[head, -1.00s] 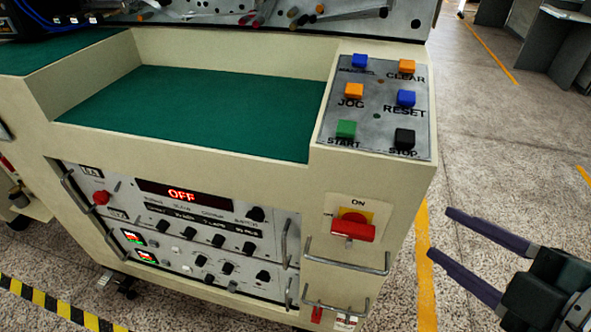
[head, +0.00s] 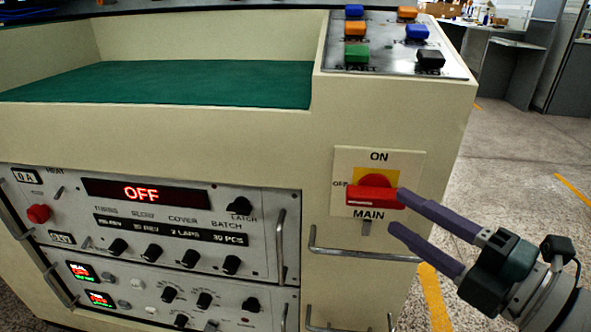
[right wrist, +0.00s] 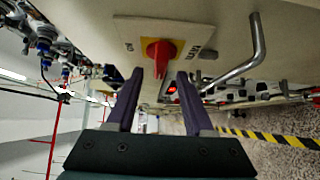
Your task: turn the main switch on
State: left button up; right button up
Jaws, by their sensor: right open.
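The main switch (head: 375,192) is a red rotary handle on a yellow square within a cream plate, marked ON above and MAIN below. Its handle lies roughly horizontal, on the cabinet's front face. It also shows in the right wrist view (right wrist: 160,54), just beyond my fingertips. My right gripper (head: 396,211) is open with its purple fingers pointing at the handle's right end. In the right wrist view the open fingers (right wrist: 161,76) lie on either side of the handle's near end, with gaps; contact cannot be told. My left gripper is out of view.
A metal bar handle (head: 365,255) sticks out just below the switch. The control panel (head: 150,230) at left has knobs and a red OFF display (head: 142,192). A button panel (head: 390,62) is on top. The floor at right is free.

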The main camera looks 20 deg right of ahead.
aim_at(385, 205)
jog(key=x, duration=0.4)
jog(key=shift+w+b, duration=0.15)
jog(key=shift+b, duration=0.2)
grip_shut()
